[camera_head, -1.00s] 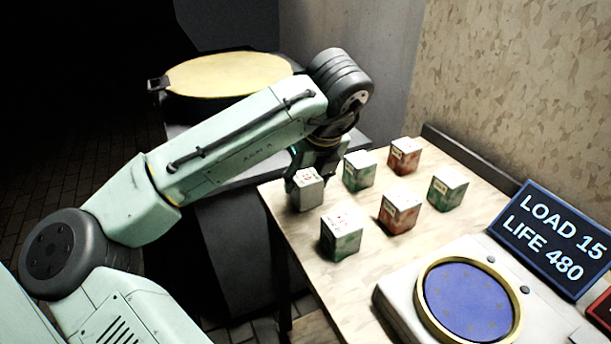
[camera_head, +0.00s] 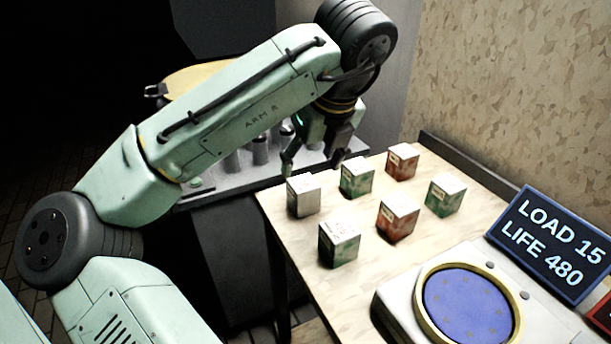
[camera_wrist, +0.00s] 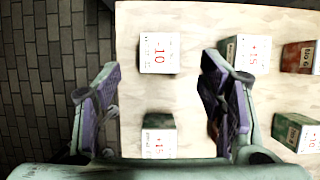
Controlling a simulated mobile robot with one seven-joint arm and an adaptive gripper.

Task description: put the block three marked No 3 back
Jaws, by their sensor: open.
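Several small blocks stand apart on the pale table; no No 3 mark is legible, so I cannot tell which is block three. A white block (camera_head: 303,197) stands at the table's far left corner; its top reads -10 in the wrist view (camera_wrist: 160,53). Green blocks (camera_head: 357,178) (camera_head: 339,244) (camera_head: 445,195) and red blocks (camera_head: 402,162) (camera_head: 397,219) stand beside and in front of it. My gripper (camera_head: 313,165) is open and empty, above and just behind the white block. In the wrist view its fingers (camera_wrist: 160,105) are spread wide, with nothing between them touching.
A round blue pad with a yellow rim (camera_head: 466,303) sits on a white unit at the front right. A sign (camera_head: 549,240) reads LOAD 15, LIFE 480. A grey rack with cylinders (camera_head: 262,152) stands behind the table's left end. A wall closes the right side.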

